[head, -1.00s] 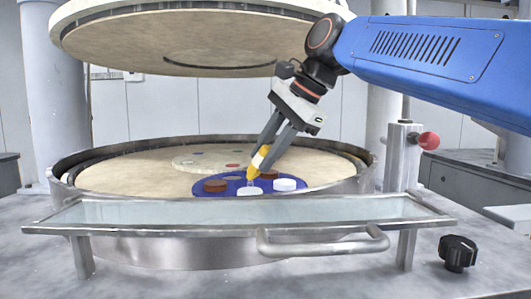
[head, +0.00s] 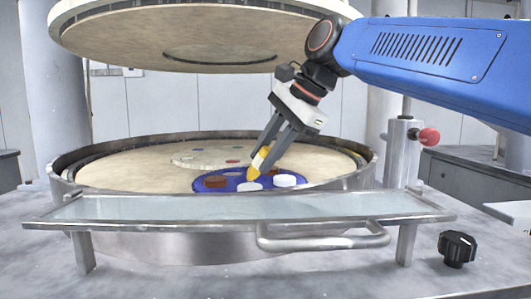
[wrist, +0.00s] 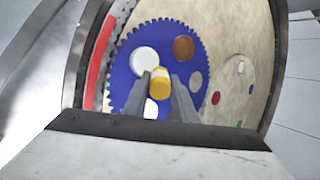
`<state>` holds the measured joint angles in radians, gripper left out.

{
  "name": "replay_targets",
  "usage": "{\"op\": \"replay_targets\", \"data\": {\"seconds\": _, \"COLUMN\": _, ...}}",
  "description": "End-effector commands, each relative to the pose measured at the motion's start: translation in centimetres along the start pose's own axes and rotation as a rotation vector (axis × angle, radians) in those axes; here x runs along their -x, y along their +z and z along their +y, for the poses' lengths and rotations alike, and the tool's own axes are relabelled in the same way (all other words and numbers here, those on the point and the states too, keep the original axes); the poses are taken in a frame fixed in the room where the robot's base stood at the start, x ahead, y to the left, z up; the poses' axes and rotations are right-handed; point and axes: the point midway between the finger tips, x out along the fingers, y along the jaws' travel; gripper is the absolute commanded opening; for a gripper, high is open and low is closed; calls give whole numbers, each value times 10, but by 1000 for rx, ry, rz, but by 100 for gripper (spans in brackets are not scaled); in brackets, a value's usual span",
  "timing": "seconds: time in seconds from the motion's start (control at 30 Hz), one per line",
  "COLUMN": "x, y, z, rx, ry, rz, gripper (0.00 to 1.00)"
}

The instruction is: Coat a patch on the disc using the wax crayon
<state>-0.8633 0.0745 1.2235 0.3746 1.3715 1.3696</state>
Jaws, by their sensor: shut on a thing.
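My gripper (head: 262,160) is shut on the yellow wax crayon (head: 255,164) and holds it tilted, tip down, over the blue toothed disc (head: 207,190). In the wrist view the crayon (wrist: 160,83) sits between the two grey fingers, over the blue disc (wrist: 128,62). The crayon's tip is close to the blue disc, behind the front white round piece (head: 249,187); I cannot tell whether it touches. A brown piece (head: 215,182) and another white piece (head: 284,180) also sit in the disc. The fingers cover part of the disc.
A cream disc (wrist: 237,72) with small coloured spots lies beside the blue one. A round metal rim (head: 366,172) encloses the platen. The upper platen (head: 110,45) hangs above. A glass-topped guard (head: 160,208) with a handle stands in front.

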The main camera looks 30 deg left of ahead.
Motion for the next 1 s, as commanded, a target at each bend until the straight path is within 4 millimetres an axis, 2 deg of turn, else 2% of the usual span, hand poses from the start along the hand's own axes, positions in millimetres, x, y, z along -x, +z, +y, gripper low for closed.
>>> {"op": "replay_targets", "data": {"seconds": 0.33, "x": -1, "y": 1, "z": 3, "rx": 0, "ry": 0, "rz": 0, "gripper": 0}}
{"op": "replay_targets", "data": {"seconds": 1.0, "x": 10, "y": 21, "z": 27, "rx": 1, "ry": -1, "rz": -1, "gripper": 0}}
